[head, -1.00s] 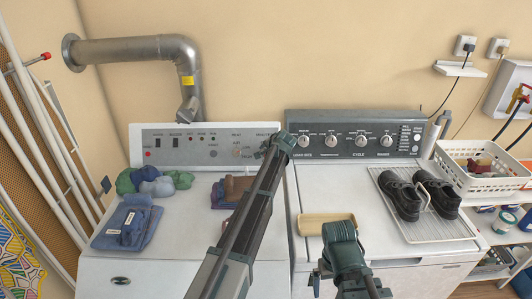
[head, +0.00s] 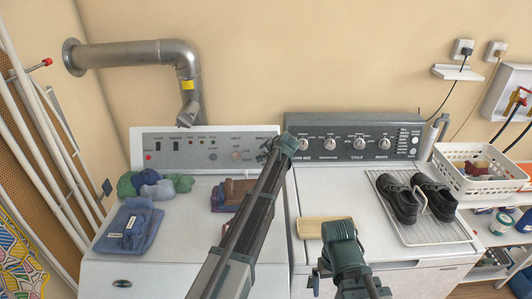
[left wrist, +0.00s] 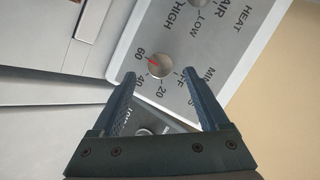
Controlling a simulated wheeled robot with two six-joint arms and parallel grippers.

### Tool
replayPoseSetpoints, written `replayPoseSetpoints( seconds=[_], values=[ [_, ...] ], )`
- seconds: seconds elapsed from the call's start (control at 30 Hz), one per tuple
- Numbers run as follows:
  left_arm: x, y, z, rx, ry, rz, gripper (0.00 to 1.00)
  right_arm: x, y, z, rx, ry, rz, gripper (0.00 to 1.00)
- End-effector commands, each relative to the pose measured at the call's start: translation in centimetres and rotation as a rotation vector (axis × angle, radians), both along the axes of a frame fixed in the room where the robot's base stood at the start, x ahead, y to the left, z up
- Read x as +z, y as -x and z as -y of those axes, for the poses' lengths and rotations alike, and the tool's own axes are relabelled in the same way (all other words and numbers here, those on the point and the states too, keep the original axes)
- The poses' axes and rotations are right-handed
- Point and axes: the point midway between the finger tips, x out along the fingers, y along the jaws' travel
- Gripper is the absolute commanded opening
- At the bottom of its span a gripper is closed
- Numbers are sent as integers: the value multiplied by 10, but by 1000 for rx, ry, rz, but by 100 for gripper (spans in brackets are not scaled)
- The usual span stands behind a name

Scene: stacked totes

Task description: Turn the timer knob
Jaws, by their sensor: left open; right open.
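The timer knob (left wrist: 160,66) is a small round silver knob with a red pointer mark, on the light grey panel of the left machine. Its pointer lies between the 60 and the 40. My left gripper (left wrist: 159,76) is open, with one finger on each side of the knob in the left wrist view; I cannot tell whether either finger touches it. In the head view my left arm and gripper (head: 268,152) reach the right end of that panel and hide the knob. My right gripper (head: 320,274) is open and low over the front of the right machine.
The right machine's dark panel (head: 408,155) adjoins on the right. Coloured cloth bundles (head: 150,184), folded blue cloths (head: 128,226) and a brown item (head: 236,190) lie on the left machine. A tan tray (head: 312,226) and black shoes on a rack (head: 437,236) are on the right one.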

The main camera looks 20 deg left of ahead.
Motion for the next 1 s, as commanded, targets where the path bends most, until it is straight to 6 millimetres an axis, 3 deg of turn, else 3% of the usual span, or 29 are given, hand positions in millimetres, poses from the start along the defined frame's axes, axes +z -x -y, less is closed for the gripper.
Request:
replayPoseSetpoints(
  seconds=[0.03, 0.43, 1.0],
  values=[
    [13, 8, 5, -1, 0, 0, 78, 13, 0, 0, 0, 0, 0, 100],
    [67, 56, 42, -2, 0, -2, 78, 67, 0, 0, 2, 0, 0, 100],
    [69, 61, 47, 0, 0, -1, 78, 69, 0, 0, 2, 0, 0, 100]
  ],
)
